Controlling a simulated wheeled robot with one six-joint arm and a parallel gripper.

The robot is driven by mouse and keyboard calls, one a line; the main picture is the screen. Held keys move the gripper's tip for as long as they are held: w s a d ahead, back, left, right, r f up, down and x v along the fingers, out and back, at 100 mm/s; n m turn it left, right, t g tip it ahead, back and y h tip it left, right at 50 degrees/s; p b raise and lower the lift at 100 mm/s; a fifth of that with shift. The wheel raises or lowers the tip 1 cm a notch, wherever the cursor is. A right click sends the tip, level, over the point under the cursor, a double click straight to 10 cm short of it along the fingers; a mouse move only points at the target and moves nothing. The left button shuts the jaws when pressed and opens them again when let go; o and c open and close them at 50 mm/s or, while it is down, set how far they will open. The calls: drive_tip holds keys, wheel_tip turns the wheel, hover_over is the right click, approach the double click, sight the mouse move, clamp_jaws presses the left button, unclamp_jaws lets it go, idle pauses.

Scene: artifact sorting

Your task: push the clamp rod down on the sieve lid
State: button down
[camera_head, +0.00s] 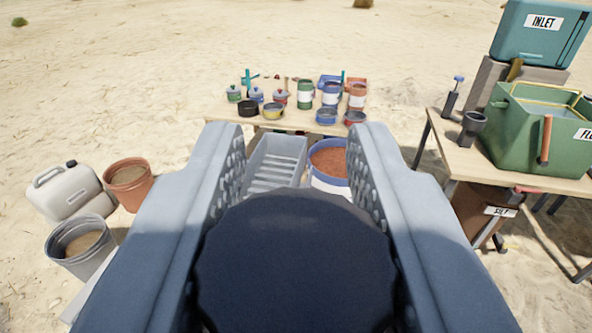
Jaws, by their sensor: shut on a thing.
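My gripper (296,150) fills the middle of the view, its two grey-blue fingers with studded inner faces standing wide apart. They are shut on a large dark navy round knob (295,265) with a scalloped edge, close to the camera. It looks like the top of the clamp rod, but its shaft is hidden beneath. I cannot make out the sieve lid; whatever lies under the knob is covered.
A grey ribbed tray (275,165) and a blue-rimmed bucket of red soil (330,162) stand beyond the knob. A table (222,116) with pots is behind. Buckets and a white jerrycan (66,192) stand left; a table (470,160) with a green bin (520,130) is right.

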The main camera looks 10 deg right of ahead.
wheel_tip(320, 180, down, 12)
idle(0.3)
drive_tip(key=shift+r, duration=0.1)
drive_tip(key=c, duration=1.1)
unclamp_jaws()
drive_tip(key=shift+o, duration=0.2)
drive_tip(key=s+a, duration=0.2)
drive_tip(key=s, duration=1.5)
drive_tip(key=shift+s, duration=0.15)
